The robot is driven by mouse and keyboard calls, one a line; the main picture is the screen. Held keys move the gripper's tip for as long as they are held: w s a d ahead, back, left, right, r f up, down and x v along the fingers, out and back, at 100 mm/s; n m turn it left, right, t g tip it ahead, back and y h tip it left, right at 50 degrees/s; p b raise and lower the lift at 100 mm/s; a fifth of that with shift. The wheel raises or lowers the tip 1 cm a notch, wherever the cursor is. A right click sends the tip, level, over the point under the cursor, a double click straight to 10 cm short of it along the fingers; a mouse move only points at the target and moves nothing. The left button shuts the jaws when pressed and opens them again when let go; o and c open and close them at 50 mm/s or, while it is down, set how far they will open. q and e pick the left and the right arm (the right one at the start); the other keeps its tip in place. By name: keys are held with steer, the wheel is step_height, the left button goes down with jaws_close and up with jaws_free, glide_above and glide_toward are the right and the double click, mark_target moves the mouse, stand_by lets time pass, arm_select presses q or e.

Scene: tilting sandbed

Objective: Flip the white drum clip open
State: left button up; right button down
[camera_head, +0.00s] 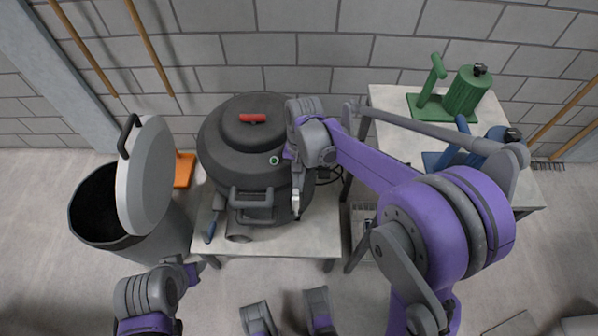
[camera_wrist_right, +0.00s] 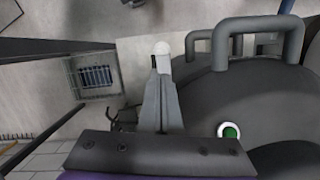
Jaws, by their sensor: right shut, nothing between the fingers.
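The dark grey drum (camera_head: 222,150) stands on a small table, with a red-handled lid on top. The white clip (camera_head: 296,206) is a small pale piece at the drum's right front side. My right gripper (camera_head: 297,190) points down beside the drum, its fingers shut and empty. In the right wrist view the shut fingertips (camera_wrist_right: 161,66) are right at the white clip (camera_wrist_right: 162,48); I cannot tell whether they touch it. My left gripper (camera_head: 197,268) is at the lower left, away from the drum; its fingers are too small to read.
Grey handles (camera_wrist_right: 258,38) stick out from the drum close to my right fingers. A bin with a tilted grey lid (camera_head: 148,175) stands at the left. A table (camera_head: 393,100) at the right bears green and blue devices. The floor in front is mostly open.

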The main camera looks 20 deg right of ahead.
mark_target(296, 207)
steer(key=shift+x, duration=1.25)
steer(key=shift+s, duration=0.1)
steer(key=shift+s+a+r+t, duration=0.1)
steer(key=shift+s+t, duration=0.2)
